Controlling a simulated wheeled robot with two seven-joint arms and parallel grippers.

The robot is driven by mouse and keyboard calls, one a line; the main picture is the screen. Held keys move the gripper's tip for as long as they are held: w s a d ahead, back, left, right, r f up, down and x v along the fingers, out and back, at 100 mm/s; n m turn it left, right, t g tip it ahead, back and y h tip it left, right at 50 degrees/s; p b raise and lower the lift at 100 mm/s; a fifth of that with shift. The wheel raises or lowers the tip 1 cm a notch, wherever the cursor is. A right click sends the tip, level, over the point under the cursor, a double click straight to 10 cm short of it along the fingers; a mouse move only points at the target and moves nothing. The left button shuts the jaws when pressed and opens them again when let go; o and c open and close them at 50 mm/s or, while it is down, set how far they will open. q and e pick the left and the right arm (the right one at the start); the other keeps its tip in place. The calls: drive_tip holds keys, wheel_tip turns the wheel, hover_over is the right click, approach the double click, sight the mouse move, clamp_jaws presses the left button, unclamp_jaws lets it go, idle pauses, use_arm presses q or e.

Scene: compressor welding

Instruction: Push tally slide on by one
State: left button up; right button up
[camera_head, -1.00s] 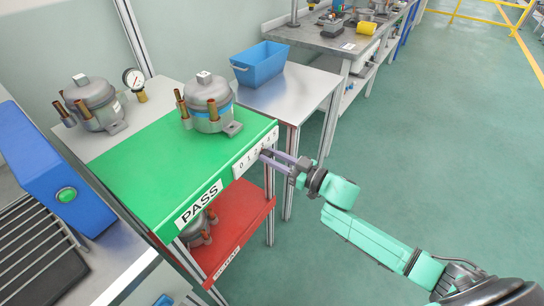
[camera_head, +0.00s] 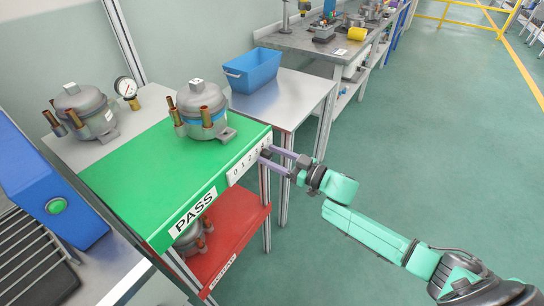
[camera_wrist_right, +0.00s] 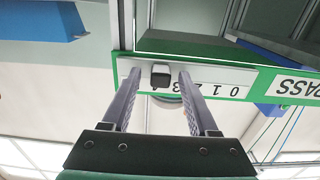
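The tally strip (camera_head: 244,162) is a white number plate on the front edge of the green PASS shelf (camera_head: 150,165). In the right wrist view the strip (camera_wrist_right: 222,76) shows small digits, partly hidden by a finger. A dark, block-shaped slide knob (camera_wrist_right: 160,75) stands out from it. My right gripper (camera_head: 266,158) is at the strip's right end. Its two fingers are apart (camera_wrist_right: 158,80), one on each side of the knob, with a visible gap to each. My left gripper is out of view.
A compressor (camera_head: 203,112) stands on the green shelf above the strip. A red shelf (camera_head: 235,235) holds another compressor below. A blue bin (camera_head: 252,72) sits on a metal table behind. The floor around my right arm is clear.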

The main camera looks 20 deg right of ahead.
drive_tip(key=shift+s, duration=0.1)
drive_tip(key=v, duration=1.4)
drive_tip(key=shift+p, duration=0.35)
drive_tip(key=shift+s+d, duration=0.15)
